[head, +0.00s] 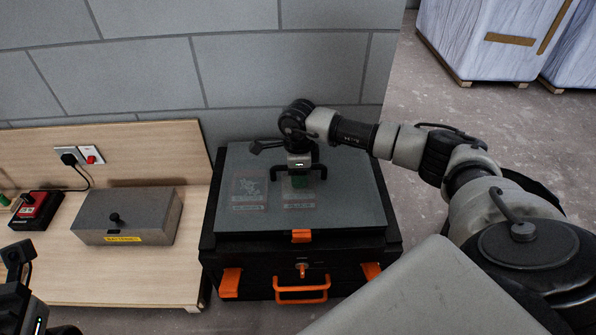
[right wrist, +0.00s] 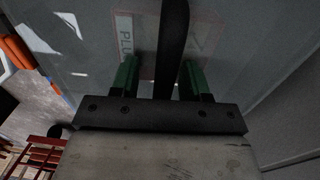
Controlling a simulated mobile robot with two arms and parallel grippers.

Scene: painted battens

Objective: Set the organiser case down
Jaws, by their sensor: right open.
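The organiser case (head: 345,200) is flat, with a grey lid, red-lettered labels and an orange front catch. It lies level on top of a black toolbox (head: 250,272) with orange latches and handle. A black arched handle (head: 274,172) stands up from the lid. My right gripper (head: 299,181) is open, pointing down, with its green finger pads at the handle. In the right wrist view the dark handle bar (right wrist: 172,45) runs between the two spread pads. My left gripper (head: 18,258) is partly in view at the lower left; its jaws are not clear.
A wooden bench (head: 120,284) stands to the left, with a grey metal box (head: 128,216) and a red-and-black device (head: 37,210). A block wall (head: 150,70) rises close behind. Wrapped pallets (head: 490,40) stand at the back right.

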